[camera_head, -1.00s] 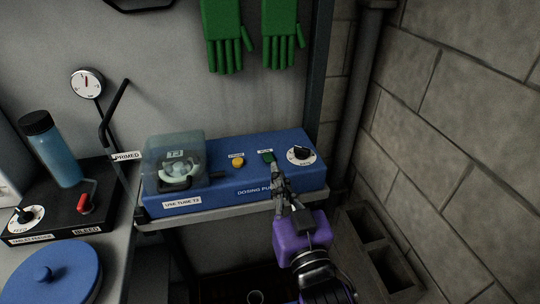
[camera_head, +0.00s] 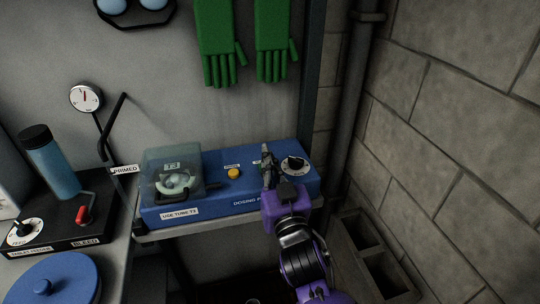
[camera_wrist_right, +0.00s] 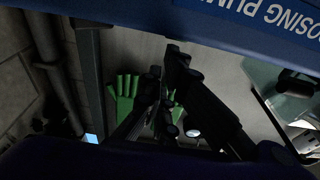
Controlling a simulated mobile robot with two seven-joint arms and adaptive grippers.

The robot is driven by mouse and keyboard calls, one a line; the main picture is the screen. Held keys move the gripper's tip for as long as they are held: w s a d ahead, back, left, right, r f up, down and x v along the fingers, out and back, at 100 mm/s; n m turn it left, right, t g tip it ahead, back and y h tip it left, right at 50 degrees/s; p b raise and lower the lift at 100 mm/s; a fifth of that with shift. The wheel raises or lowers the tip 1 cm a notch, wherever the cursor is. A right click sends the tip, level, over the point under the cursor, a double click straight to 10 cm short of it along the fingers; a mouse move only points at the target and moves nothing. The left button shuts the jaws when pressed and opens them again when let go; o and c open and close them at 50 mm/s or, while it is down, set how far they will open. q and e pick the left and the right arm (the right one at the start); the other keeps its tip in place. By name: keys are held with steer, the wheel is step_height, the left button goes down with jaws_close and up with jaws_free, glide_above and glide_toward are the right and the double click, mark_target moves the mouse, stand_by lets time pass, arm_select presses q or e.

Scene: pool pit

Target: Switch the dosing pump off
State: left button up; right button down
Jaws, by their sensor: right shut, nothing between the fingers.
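The dosing pump is a blue box (camera_head: 215,201) on a ledge at the middle of the head view. Its front edge and label also show at the top of the right wrist view (camera_wrist_right: 235,22). On its sloped top are a yellow button (camera_head: 233,174) and a black dial (camera_head: 295,163) on a white plate. My right gripper (camera_head: 266,155) is shut and empty. Its fingers reach over the panel between button and dial and hide the green switch there; I cannot tell whether they touch it. My left gripper is not in view.
A clear pump-head cover (camera_head: 172,165) sits on the pump's left end. To the left are a black feeder box (camera_head: 60,236) with a red lever and a blue round lid (camera_head: 55,280). Green gloves (camera_head: 215,45) hang behind. A pipe and block wall bound the right.

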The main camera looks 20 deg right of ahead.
steer(key=shift+f, duration=0.25)
steer(key=shift+s+f+p, duration=0.2)
steer(key=shift+s+f, duration=0.15)
steer(key=shift+f, duration=0.25)
steer(key=shift+s+f+p, duration=0.15)
steer(key=shift+s+f, duration=0.15)
steer(key=shift+f, duration=0.75)
steer(key=shift+s+f, duration=0.15)
steer(key=shift+s, duration=0.25)
steer(key=s, duration=0.7)
steer(key=shift+r, duration=0.25)
steer(key=shift+s+r, duration=0.1)
steer(key=shift+s, duration=0.1)
